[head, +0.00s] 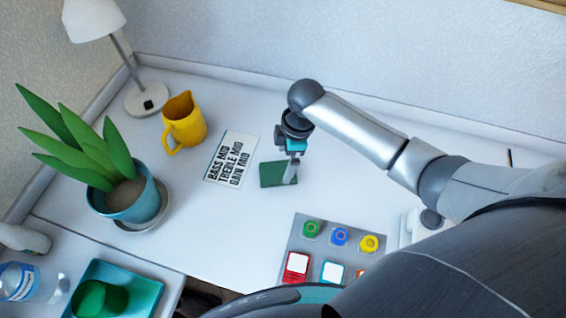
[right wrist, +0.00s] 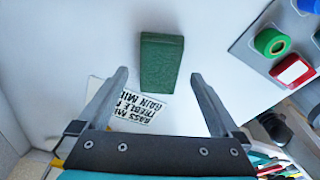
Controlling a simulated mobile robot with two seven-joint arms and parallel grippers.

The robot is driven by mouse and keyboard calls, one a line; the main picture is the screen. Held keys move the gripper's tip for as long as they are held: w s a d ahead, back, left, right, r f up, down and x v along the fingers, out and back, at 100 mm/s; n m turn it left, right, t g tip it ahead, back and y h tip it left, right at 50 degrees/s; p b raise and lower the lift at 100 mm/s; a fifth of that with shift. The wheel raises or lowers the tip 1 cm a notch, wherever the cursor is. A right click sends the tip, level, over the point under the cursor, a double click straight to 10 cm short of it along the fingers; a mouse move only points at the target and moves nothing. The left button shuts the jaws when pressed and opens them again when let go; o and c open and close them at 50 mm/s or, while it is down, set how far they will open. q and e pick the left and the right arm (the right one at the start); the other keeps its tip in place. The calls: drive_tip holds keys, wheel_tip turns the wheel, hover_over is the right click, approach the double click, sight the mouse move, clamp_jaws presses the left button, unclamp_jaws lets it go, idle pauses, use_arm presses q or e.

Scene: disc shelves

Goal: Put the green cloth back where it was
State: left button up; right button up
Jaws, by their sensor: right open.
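The green cloth (head: 278,173) is a folded dark green block lying on the white desk, just right of the printed card. My right gripper (head: 291,172) points down over its right side and hides part of it. In the right wrist view the cloth (right wrist: 161,62) lies ahead of the open fingers (right wrist: 158,77), roughly centred between their tips. The fingers are apart and hold nothing. I cannot tell how high the tips are above the cloth. My left gripper is not in view.
A printed card (head: 231,158), yellow jug (head: 184,122), lamp (head: 147,99) and potted plant (head: 133,203) stand left. A grey panel (head: 326,241) with coloured discs is at front. A teal tray (head: 143,289) holds a green object (head: 98,298). Desk behind the jug is clear.

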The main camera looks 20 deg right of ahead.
wheel_tip(320, 180, up, 8)
drive_tip(key=d+p, duration=0.1)
drive_tip(key=shift+f+p, duration=0.25)
drive_tip(key=shift+p, duration=0.05)
drive_tip(key=shift+s+d, duration=0.1)
drive_tip(key=shift+s, duration=0.05)
